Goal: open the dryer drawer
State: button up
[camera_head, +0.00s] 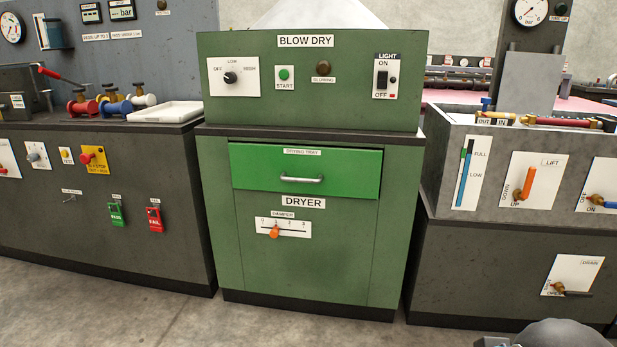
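The dryer (216,220) is a green cabinet in the middle of the head view, under the BLOW DRY panel (340,63). Its drawer (350,175) has a brighter green front labelled DRYING TRAY. The drawer front looks level with the cabinet face, so the drawer appears shut. A silver bar handle (301,179) runs across the middle of the drawer front, and nothing touches it. My gripper's fingers are not seen. Only a grey rounded part, probably of my arm, shows at the bottom right edge, well away from the handle.
An orange damper knob (274,231) is below the drawer. A dark bench with a white tray (166,112) and red and blue spools stands left. A grey tank (480,165) with an orange lift lever (526,184) stands right. The floor (200,322) before the dryer looks clear.

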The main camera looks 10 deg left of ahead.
aim_at(351, 172)
jog(key=k, duration=0.65)
jog(key=z, duration=0.5)
jog(key=i, duration=1.6)
jog(key=u, duration=0.65)
